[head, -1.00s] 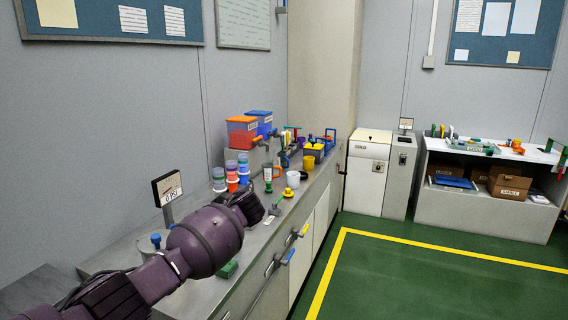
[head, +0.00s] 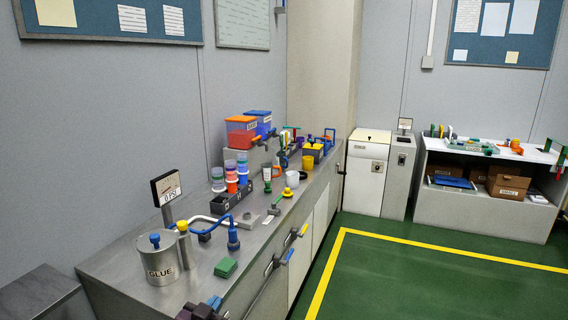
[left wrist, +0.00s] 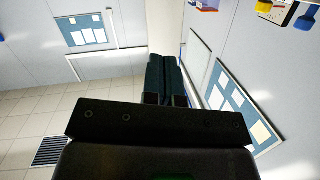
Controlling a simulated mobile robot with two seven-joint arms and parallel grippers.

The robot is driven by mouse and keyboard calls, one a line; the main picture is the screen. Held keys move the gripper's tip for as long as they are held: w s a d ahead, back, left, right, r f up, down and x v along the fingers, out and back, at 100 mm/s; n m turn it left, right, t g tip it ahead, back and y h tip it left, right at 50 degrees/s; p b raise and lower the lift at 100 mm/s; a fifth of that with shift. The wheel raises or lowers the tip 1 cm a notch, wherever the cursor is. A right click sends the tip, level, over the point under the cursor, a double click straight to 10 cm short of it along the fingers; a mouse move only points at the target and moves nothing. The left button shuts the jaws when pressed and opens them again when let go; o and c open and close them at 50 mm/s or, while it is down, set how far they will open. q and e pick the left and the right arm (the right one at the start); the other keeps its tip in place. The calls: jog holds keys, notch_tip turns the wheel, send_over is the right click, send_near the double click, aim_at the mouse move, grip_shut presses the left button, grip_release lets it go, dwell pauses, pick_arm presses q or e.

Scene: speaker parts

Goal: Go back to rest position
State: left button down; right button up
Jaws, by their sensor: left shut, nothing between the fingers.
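My left gripper (head: 213,302) shows only in part at the bottom edge of the head view, low in front of the bench. In the left wrist view its two dark fingers (left wrist: 165,78) lie together with nothing between them. That view looks tilted toward walls and notice boards. My right gripper is in neither view. A steel glue pot (head: 160,262) with a blue knob stands upright on the near end of the grey bench (head: 118,268), apart from my gripper.
A green block (head: 226,267) and a blue hose tool (head: 233,240) lie near the bench's front edge. A display (head: 167,188) stands behind the pot. Drawer handles (head: 288,256) stick out of the bench front. The green floor (head: 420,280) to the right is clear.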

pick_arm(q)
jog(key=s+a+f+n+g+y, duration=0.1)
jog(key=s+a+f, duration=0.3)
jog(key=s, duration=0.4)
jog(key=s+a+f+n+g+y, duration=0.1)
jog(key=s+a+f, duration=0.3)
jog(key=s, duration=0.5)
jog(key=s+a+f+n+g+y, duration=0.2)
jog(key=s+a+f, duration=0.1)
jog(key=s+f, duration=0.5)
jog(key=shift+s+a, duration=0.4)
jog(key=shift+s, duration=0.35)
